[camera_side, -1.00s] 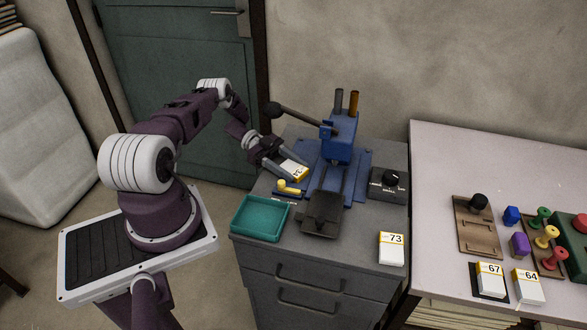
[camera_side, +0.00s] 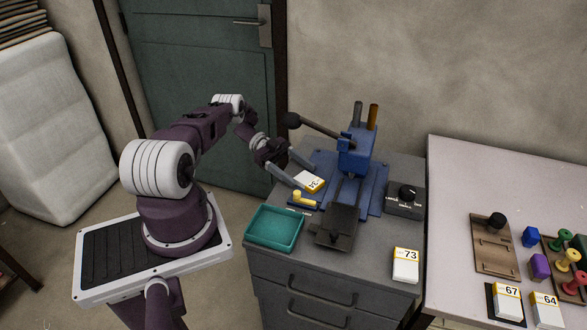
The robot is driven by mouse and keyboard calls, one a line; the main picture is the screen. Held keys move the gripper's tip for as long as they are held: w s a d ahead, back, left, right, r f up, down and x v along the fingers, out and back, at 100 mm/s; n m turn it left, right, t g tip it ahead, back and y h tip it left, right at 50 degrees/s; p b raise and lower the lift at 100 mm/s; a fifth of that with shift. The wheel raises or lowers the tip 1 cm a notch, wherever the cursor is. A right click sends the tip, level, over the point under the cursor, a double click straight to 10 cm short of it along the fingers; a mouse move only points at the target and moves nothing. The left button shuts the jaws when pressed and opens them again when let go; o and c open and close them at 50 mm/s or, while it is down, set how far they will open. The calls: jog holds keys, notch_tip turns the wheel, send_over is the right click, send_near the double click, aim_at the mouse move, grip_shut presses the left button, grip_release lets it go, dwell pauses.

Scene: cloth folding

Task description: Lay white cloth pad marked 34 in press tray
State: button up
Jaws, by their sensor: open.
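The white pad marked 34 (camera_side: 310,182), with a yellow edge, lies tilted in the picture at the left of the blue press (camera_side: 357,150), behind a small yellow handle (camera_side: 304,198). My gripper (camera_side: 306,177) is open, its two grey fingers spread at the pad's left end. I cannot tell whether the fingers touch it. The press has a dark flat tray (camera_side: 335,228) at its front, with no pad on it. A teal open tray (camera_side: 275,229) stands left of that and looks empty.
A white pad marked 73 (camera_side: 405,265) lies at the cabinet's front right. A black knob box (camera_side: 405,198) stands right of the press. The press lever (camera_side: 318,128) reaches left above my gripper. Pads 67 (camera_side: 507,301) and 64 (camera_side: 547,310) are on the right table.

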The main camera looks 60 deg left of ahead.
aim_at(289, 173)
jog(key=shift+o, duration=0.5)
jog(key=shift+v, duration=1.65)
